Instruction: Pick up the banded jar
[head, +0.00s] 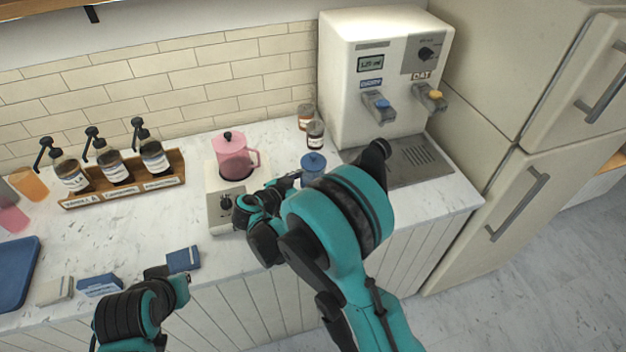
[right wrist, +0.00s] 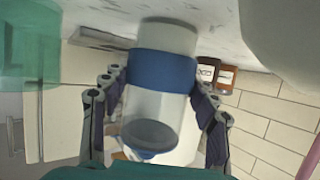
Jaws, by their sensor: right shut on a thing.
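The banded jar (right wrist: 165,72) is pale with a wide blue band and a blue lid. In the head view its blue lid (head: 313,161) shows just beyond my right arm, and most of its body is hidden. My right gripper (right wrist: 158,105) is shut on the jar, with a finger on each side of it; in the head view this gripper (head: 297,181) is partly hidden by its own arm. I cannot tell whether the jar's base touches the counter. My left gripper (head: 170,276) is low over the counter's front edge, and its jaws are unclear.
A burner with a pink pitcher (head: 234,158) stands left of the jar. Two small brown jars (head: 315,134) stand behind it. A white dispenser (head: 385,75) with a drip tray (head: 415,163) is at right. A pump bottle rack (head: 125,190) and small boxes (head: 183,259) are at left.

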